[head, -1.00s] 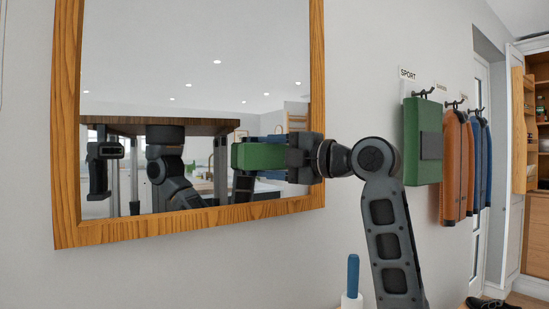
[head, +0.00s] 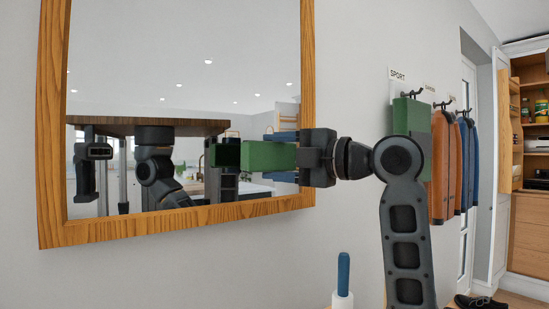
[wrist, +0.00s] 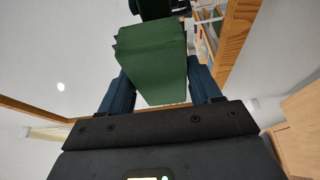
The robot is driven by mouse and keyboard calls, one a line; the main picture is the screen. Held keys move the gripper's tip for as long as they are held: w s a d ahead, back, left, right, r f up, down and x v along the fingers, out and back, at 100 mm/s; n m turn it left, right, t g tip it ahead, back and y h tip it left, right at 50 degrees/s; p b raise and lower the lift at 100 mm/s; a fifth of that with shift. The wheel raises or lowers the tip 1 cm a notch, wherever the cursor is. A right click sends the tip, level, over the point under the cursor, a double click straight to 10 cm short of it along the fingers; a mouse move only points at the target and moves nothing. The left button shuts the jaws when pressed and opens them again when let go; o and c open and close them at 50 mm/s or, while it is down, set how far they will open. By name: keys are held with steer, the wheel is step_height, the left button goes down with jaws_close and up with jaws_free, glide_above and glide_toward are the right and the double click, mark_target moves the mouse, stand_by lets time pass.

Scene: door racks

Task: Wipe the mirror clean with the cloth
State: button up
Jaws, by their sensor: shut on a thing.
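The mirror (head: 180,50) hangs on the pale wall in a wooden frame, and I can make out no clear smudges on its glass. My gripper (head: 281,156) is shut on the green cloth (head: 265,155), a thick block-like piece, in front of the mirror's lower right part. In the wrist view the cloth (wrist: 152,50) stands out between the blue fingers of my gripper (wrist: 160,88). The cloth's far end faces its dark green reflection; I cannot tell whether it touches the glass.
A green item (head: 408,119) hangs under a "SPORT" sign right of my arm, with brown jackets (head: 442,165) and blue ones (head: 467,160) beyond. A blue-handled object (head: 343,275) stands below the mirror. Dark shoes (head: 480,301) lie at lower right. Wall left of the mirror is clear.

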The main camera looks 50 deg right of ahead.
steer(key=shift+s+a, duration=0.2)
steer(key=shift+s, duration=0.55)
steer(key=shift+s+a, duration=0.2)
steer(key=shift+s, duration=0.5)
